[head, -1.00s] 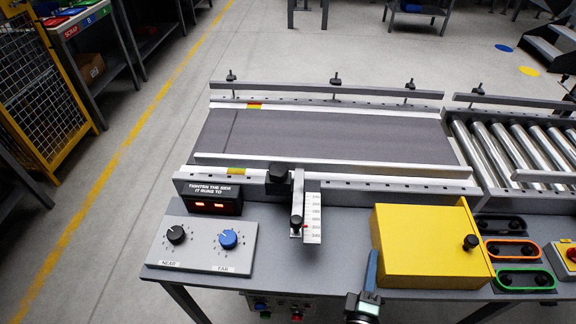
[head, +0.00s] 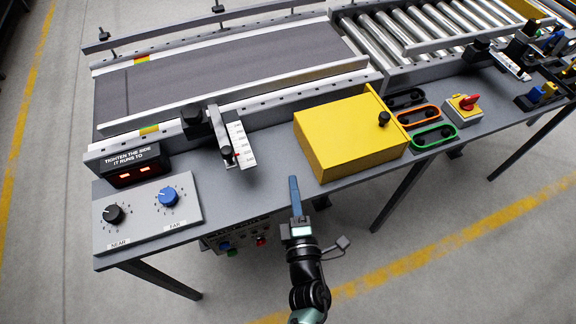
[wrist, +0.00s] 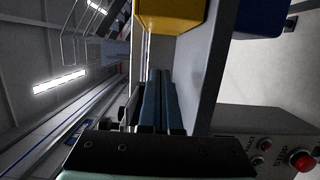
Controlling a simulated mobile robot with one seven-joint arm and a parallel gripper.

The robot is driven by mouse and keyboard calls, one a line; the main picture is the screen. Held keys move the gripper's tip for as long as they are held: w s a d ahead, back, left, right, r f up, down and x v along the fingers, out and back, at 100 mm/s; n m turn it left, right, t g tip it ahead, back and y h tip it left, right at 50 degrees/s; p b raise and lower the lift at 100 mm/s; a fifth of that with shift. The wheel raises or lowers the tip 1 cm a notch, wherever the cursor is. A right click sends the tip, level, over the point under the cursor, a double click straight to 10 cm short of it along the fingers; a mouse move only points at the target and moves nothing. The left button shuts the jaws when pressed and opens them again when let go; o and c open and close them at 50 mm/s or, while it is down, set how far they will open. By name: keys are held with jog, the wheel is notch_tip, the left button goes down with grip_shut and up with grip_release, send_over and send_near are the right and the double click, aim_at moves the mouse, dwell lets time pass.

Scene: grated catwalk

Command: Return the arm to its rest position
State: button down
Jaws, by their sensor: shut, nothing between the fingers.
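The fingers are together and hold nothing. In the wrist view the blue fingers (wrist: 155,100) lie side by side, and part of the yellow box (wrist: 170,14) shows beyond them. My arm reaches up from the bottom of the head view. The gripper appears apart from the yellow box (head: 345,140).
A button box (head: 238,240) hangs under the front edge. The floor in front is open.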

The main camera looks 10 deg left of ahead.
jog(key=v, duration=0.6)
jog(key=w+d+r+m+t+h, duration=0.2)
jog(key=w+r+m, duration=0.2)
jog(key=r, duration=0.8)
jog(key=w+d+r+m+t+h, duration=0.25)
jog(key=w+r+m, duration=0.2)
jog(key=r, duration=0.75)
jog(key=w+d+r+m+t+h, duration=0.2)
jog(key=w+r+m+h, duration=0.15)
jog(key=r, duration=0.85)
jog(key=s+a+r+m+t+y, duration=0.1)
jog(key=s+r+m, duration=0.3)
jog(key=r, duration=0.6)
jog(key=s+r+m+t, duration=0.25)
jog(key=s+r, duration=0.35)
jog(key=r, duration=0.3)
jog(key=s+a+r+m+t+y, duration=0.1)
jog(key=s+r+m, duration=0.35)
jog(key=r, duration=0.55)
notch_tip(320, 180, up, 12)
jog(key=n+p, duration=0.1)
jog(key=p, duration=1.2)
jog(key=shift+w+d+g, duration=0.15)
jog(key=shift+w+g, duration=0.15)
jog(key=shift+w, duration=0.05)
